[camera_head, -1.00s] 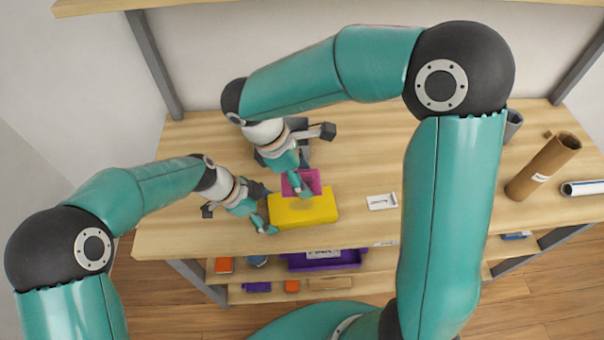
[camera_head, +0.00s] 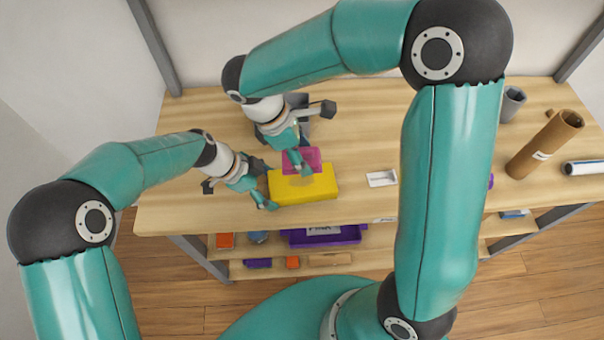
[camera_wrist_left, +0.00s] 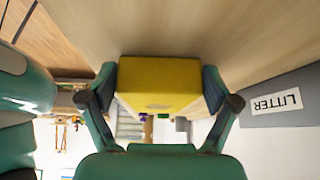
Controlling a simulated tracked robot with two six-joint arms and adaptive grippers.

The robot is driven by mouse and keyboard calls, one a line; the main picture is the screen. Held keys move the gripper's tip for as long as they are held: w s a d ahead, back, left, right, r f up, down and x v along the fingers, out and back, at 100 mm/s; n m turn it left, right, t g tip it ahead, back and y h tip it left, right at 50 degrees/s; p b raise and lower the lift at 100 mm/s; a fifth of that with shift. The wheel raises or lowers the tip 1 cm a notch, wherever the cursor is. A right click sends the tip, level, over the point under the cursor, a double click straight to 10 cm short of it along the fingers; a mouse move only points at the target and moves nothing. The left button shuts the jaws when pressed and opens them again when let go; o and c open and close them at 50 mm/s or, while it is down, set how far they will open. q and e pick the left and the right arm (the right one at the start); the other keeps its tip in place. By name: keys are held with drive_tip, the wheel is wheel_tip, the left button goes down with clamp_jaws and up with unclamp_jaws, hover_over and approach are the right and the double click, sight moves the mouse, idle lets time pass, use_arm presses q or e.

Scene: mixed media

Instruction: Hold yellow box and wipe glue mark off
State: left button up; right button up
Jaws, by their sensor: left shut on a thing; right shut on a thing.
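The yellow box (camera_head: 318,188) lies on the table near its front edge. My left gripper (camera_head: 268,187) is shut on the box at its left end. In the left wrist view the box (camera_wrist_left: 160,80) sits between both fingers, with a small pale oval spot on its near face. My right gripper (camera_head: 298,160) is shut on a pink pad (camera_head: 314,157) at the back edge of the box's top. I cannot tell whether the pad touches the box. The pad hides part of the top, and I cannot make out a glue mark there.
A small white tray (camera_head: 381,179) lies right of the box. A brown tube (camera_head: 540,150), a white roll (camera_head: 585,167) and a grey cup (camera_head: 512,102) stand or lie farther right. A grey surface labelled LITTER (camera_wrist_left: 278,103) shows in the left wrist view. A purple bin (camera_head: 325,236) is on the shelf below.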

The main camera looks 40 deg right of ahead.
sight(298, 177)
drive_tip(key=shift+w+d+f, duration=0.1)
drive_tip(key=shift+w+f, duration=0.05)
drive_tip(key=shift+f, duration=0.9)
drive_tip(key=shift+w+d+f, duration=0.1)
drive_tip(key=shift+w+f, duration=0.05)
drive_tip(key=shift+f, duration=0.95)
drive_tip(key=shift+w+d+f, duration=0.1)
drive_tip(key=shift+w+f, duration=0.05)
drive_tip(key=shift+f, duration=0.9)
drive_tip(key=shift+f, duration=0.75)
drive_tip(key=shift+a, duration=0.1)
drive_tip(key=shift+w+a, duration=0.5)
drive_tip(key=shift+a, duration=0.4)
drive_tip(key=shift+a, duration=0.1)
drive_tip(key=shift+s+d, duration=0.35)
drive_tip(key=shift+d, duration=0.35)
drive_tip(key=shift+s+d, duration=0.3)
drive_tip(key=shift+d, duration=0.35)
drive_tip(key=shift+s+d, duration=0.35)
drive_tip(key=shift+d, duration=0.35)
drive_tip(key=shift+w+a, duration=0.35)
drive_tip(key=shift+a, duration=0.3)
drive_tip(key=shift+w+a, duration=0.3)
drive_tip(key=shift+a, duration=0.4)
drive_tip(key=shift+w+a, duration=0.35)
drive_tip(key=shift+a, duration=0.3)
